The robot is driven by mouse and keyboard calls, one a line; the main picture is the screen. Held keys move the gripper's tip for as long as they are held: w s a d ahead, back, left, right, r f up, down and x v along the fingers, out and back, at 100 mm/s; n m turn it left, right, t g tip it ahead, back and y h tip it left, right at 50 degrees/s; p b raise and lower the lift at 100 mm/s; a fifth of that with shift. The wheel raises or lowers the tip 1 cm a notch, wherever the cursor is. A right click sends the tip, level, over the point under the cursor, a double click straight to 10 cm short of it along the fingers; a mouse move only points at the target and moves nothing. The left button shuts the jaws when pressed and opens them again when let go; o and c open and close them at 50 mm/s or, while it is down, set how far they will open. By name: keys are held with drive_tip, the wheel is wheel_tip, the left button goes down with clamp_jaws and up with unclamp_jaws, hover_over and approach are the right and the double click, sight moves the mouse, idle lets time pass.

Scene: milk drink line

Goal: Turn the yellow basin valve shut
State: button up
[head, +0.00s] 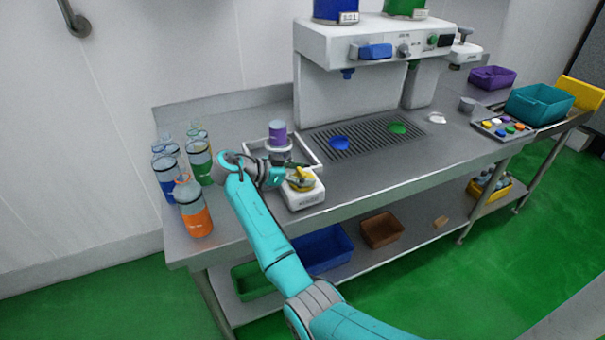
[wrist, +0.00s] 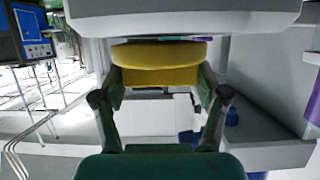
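The yellow basin valve (head: 301,181) sits on a small white block-shaped base (head: 306,199) near the front edge of the steel counter. In the wrist view the valve's yellow handle (wrist: 160,60) fills the space between my fingertips. My gripper (wrist: 160,82) has one finger against each side of the handle, with no clear gap. In the head view my gripper (head: 288,178) reaches the valve from the left, and my wrist hides part of that side. The handle's exact turn angle is hard to tell.
Several bottles, including an orange one (head: 194,212), stand at the counter's left end. Behind the valve a purple-topped jar (head: 278,134) stands in a white tray (head: 310,151). A white drink machine (head: 345,45) with a drip grate (head: 368,138) is to the right.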

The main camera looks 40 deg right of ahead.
sight(303, 173)
drive_tip(key=shift+o, duration=1.3)
wheel_tip(303, 173, up, 10)
